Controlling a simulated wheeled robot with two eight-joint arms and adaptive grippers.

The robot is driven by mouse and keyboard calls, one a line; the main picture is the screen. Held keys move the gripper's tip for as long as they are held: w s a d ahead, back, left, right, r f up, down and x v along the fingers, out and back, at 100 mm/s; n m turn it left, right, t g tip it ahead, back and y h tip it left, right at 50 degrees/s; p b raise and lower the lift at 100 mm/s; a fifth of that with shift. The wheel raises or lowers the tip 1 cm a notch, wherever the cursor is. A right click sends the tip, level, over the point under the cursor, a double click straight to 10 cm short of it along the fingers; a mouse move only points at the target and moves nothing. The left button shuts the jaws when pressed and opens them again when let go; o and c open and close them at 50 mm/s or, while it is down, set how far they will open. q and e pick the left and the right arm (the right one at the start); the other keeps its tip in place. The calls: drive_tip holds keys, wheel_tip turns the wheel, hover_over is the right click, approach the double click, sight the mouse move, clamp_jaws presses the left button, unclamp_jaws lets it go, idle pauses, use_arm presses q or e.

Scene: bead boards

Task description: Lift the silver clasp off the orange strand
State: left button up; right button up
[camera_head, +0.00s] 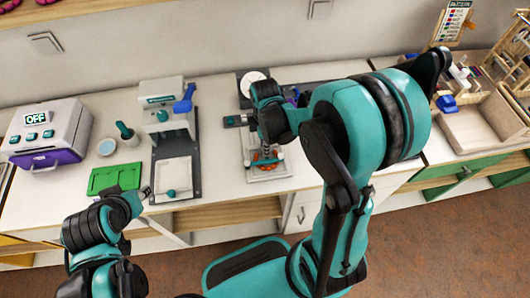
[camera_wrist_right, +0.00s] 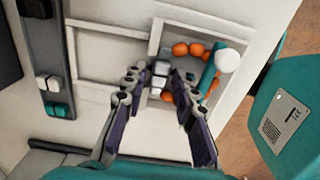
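The orange strand (camera_wrist_right: 196,49) lies in a pale tray (camera_wrist_right: 154,38), its orange beads curving around a teal rod with a white ball end. It shows small in the head view (camera_head: 266,156). The silver clasp (camera_wrist_right: 160,69), small silver blocks, sits at the strand's left end. My right gripper (camera_wrist_right: 159,74) is over the clasp, its two fingers apart on either side of it; I cannot tell whether they touch it. In the head view my right gripper (camera_head: 262,155) is partly hidden by its own wrist. My left gripper (camera_head: 145,192) is by the front edge, its fingers too small to read.
A green tray (camera_head: 114,178) and a purple-and-grey box marked OFF (camera_head: 47,132) stand at the left. A grey press on a dark board (camera_head: 190,185) is left of the strand's tray. A wooden box (camera_head: 470,128) is at the far right.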

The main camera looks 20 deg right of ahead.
clamp_jaws()
drive_tip(key=shift+r+p, duration=0.45)
idle(1.0)
drive_tip(key=shift+r+p, duration=1.95)
drive_tip(key=shift+r, duration=0.5)
